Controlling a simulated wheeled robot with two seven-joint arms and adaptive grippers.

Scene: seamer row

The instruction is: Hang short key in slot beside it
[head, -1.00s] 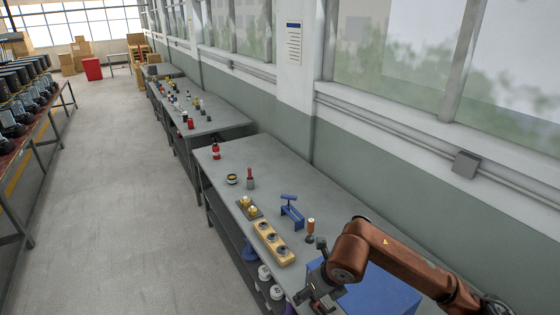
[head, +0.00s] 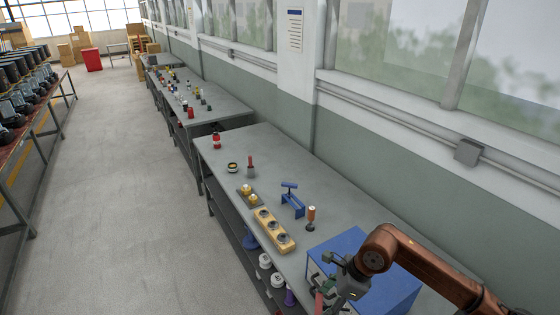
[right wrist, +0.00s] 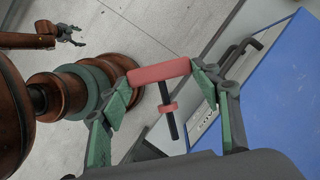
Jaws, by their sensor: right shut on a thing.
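My right gripper (right wrist: 165,78) is shut on a key with a red bar handle (right wrist: 160,72). The bar lies across between the green fingertips. The key's dark shaft, with a small red crosspiece, hangs below the bar. In the head view the right gripper (head: 325,287) is at the near left side of a blue box (head: 375,268), with the red key partly hidden. The box (right wrist: 275,100) fills the right of the wrist view, with a black bent piece by its pale side. The slot is not clear. My left gripper (right wrist: 72,35) is far off, its fingers apart and empty.
The box stands on a grey bench (head: 330,185). Beyond it are an orange-topped tool (head: 311,216), a blue stand (head: 292,203) and a yellow block with round dark pieces (head: 273,230). A lower shelf holds white and purple items. The aisle floor is clear.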

